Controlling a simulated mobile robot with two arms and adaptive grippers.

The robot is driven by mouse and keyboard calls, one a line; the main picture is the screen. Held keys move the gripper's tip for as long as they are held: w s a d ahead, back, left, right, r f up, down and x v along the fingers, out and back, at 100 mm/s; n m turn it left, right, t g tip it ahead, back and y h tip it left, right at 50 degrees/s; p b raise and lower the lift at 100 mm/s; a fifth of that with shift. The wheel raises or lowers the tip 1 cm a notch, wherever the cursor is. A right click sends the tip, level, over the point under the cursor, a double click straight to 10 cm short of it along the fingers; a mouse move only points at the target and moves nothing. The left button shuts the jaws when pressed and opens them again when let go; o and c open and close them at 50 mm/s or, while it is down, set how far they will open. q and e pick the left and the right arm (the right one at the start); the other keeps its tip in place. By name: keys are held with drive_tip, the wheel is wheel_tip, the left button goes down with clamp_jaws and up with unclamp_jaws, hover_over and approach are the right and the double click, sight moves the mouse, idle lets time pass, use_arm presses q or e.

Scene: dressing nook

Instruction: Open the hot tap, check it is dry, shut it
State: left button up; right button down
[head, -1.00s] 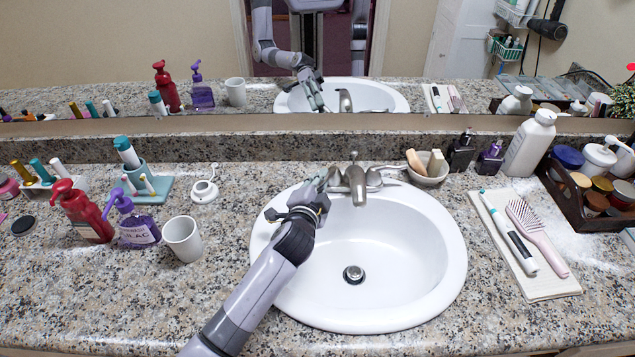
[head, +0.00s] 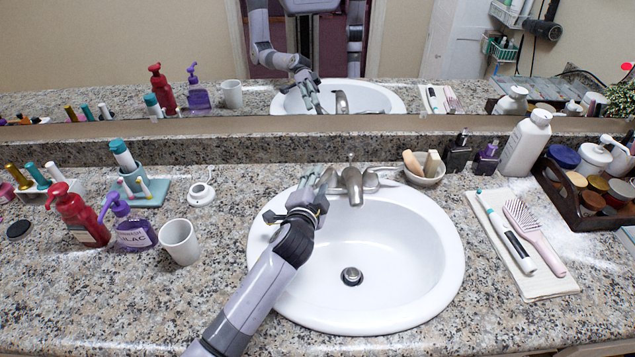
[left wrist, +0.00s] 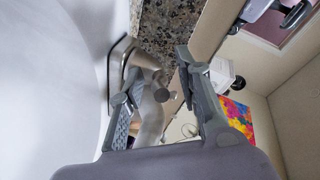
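The metal tap (head: 354,187) stands at the back rim of the white basin (head: 410,255). Its right handle (head: 372,180) is in plain view, and no water shows under the spout. My left gripper (head: 322,178) is at the tap's left side, over the basin's back left rim, and largely hides the left handle. In the left wrist view my left gripper (left wrist: 158,66) has its fingers apart, with metal tap parts (left wrist: 143,68) showing between and beyond them. I cannot tell whether a finger touches the handle. My right gripper is not in view.
A soap dish (head: 428,173) sits right of the tap. A white cup (head: 180,242), purple bottle (head: 132,232) and red bottle (head: 80,216) stand left of the basin. A towel (head: 530,280) with a brush lies right. A mirror (head: 200,60) runs along the back.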

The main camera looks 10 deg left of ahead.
use_arm(q)
drive_tip(key=shift+s, duration=0.1)
drive_tip(key=v, duration=1.2)
drive_tip(key=shift+c, duration=0.4)
idle(0.5)
